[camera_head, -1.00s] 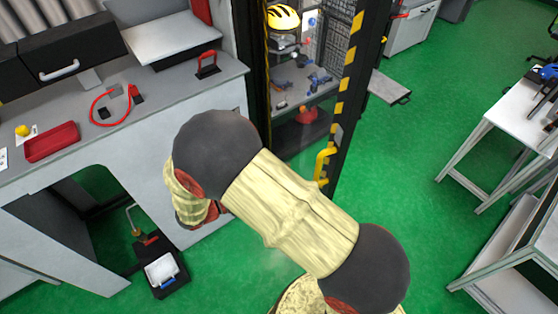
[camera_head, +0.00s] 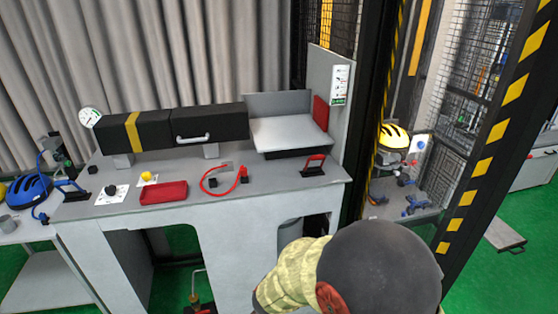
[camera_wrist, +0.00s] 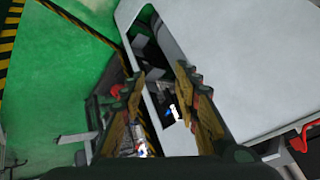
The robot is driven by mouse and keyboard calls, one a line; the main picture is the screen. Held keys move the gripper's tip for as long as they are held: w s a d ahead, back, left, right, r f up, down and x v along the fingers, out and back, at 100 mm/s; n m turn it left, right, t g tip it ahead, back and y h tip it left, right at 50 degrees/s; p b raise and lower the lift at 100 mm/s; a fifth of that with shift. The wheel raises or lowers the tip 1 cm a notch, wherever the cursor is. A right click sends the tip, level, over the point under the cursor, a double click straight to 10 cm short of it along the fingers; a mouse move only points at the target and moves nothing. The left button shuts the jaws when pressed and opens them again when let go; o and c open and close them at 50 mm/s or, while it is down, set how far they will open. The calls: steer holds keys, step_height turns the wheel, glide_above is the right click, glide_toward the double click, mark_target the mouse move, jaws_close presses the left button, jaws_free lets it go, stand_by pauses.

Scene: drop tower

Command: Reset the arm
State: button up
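My arm shows in the head view as a dark round joint and a link in a pale yellow cover, low and right of centre, in front of the grey workbench (camera_head: 228,230). My gripper is outside the head view. In the wrist view my gripper (camera_wrist: 160,73) has its two fingers apart, with nothing seen held between them. A pale grey panel (camera_wrist: 235,65) fills the right of that view beyond the fingers, and green floor (camera_wrist: 70,75) lies to the left.
On the bench are a red tray (camera_head: 164,192), a red cable (camera_head: 222,183), a red-handled tool (camera_head: 315,165) and a black box (camera_head: 208,122). A yellow-black striped frame (camera_head: 487,160) stands at the right. A yellow helmet (camera_head: 393,137) sits behind it.

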steer(key=s+a+r+n+g+y, duration=0.2)
steer(key=s+a+r+n+y, duration=0.1)
steer(key=s+a+r+y, duration=0.15)
steer(key=s+d+r+n+g+b, duration=0.1)
steer(key=s+d+r+n+g, duration=0.2)
steer(key=s+r+n, duration=0.5)
steer(key=s+d+r+m+t+h, duration=0.1)
steer(key=s+d+r, duration=0.3)
steer(key=d, duration=0.2)
steer(key=s+d+r+m+h+b, duration=0.1)
steer(key=s+d+r, duration=0.3)
steer(key=d, duration=0.3)
steer(key=s+d+r+m+t+h+b, duration=0.1)
steer(key=s+d+r, duration=0.3)
steer(key=d, duration=0.3)
steer(key=shift+s+d+r+t, duration=0.25)
steer(key=shift+s+t, duration=0.05)
steer(key=shift+s, duration=0.5)
steer(key=shift+d+h, duration=0.1)
steer(key=shift+h, duration=0.15)
steer(key=shift+c, duration=0.6)
